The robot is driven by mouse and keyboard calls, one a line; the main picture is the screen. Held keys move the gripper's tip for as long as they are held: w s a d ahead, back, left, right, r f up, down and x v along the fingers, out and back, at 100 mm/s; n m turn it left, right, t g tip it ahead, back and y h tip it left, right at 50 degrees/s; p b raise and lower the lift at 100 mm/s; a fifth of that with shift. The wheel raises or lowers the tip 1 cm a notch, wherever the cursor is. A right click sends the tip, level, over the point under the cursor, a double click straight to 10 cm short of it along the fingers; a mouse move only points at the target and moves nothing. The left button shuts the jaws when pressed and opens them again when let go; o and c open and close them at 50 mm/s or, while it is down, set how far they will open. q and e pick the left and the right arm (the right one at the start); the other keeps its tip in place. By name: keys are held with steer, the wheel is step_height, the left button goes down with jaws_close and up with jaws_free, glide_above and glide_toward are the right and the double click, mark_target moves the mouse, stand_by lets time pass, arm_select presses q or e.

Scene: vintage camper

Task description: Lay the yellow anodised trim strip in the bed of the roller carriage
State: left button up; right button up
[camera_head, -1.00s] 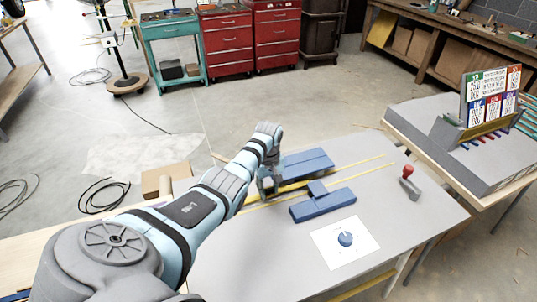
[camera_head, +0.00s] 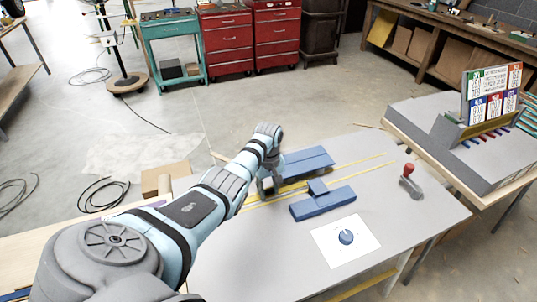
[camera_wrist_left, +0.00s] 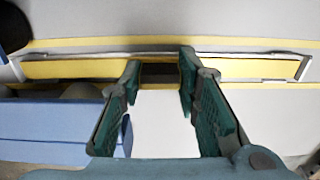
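My left gripper (camera_head: 268,186) is low over the grey table, between two blue blocks. A dark patch shows between the fingertips. I cannot tell whether the strip lies inside the frame or above it. My right gripper is not in view.
A blue block (camera_head: 308,162) lies behind the gripper, and a T-shaped blue block (camera_head: 325,204) in front. Thin yellow lines (camera_head: 360,163) run along the table. A red-knobbed lever (camera_head: 409,182) stands at the right. A white card with a blue dial (camera_head: 345,238) lies near the front.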

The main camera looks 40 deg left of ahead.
arm_select(q)
steer(key=o, duration=0.5)
steer(key=shift+c, duration=0.2)
step_height(320, 180, up, 12)
